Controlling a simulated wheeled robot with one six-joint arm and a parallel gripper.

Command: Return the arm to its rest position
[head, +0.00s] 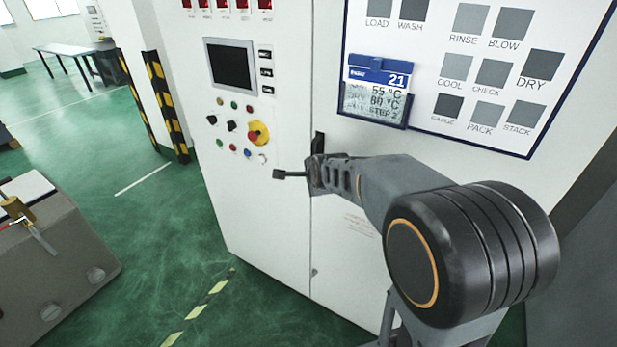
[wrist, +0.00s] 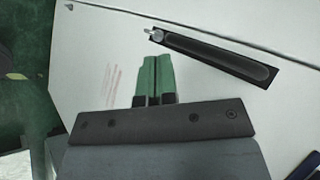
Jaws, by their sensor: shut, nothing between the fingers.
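My arm reaches in from the right in the head view, across the front of a white cabinet (head: 262,215). My gripper (wrist: 156,60) shows in the wrist view with its two green fingers pressed together and nothing between them. The fingers point at the white cabinet face. The cabinet's black recessed door handle (wrist: 215,57) lies to the upper right of the fingertips, apart from them in the picture. In the head view part of the handle (head: 318,143) shows just above my wrist, and the fingers cannot be made out there.
The cabinet carries a dark screen (head: 231,66), several buttons and a red-yellow emergency stop (head: 258,133). A board of grey squares (head: 480,75) with a blue-headed card holder (head: 376,90) hangs above my arm. A grey bench (head: 55,260) stands left; green floor lies open between.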

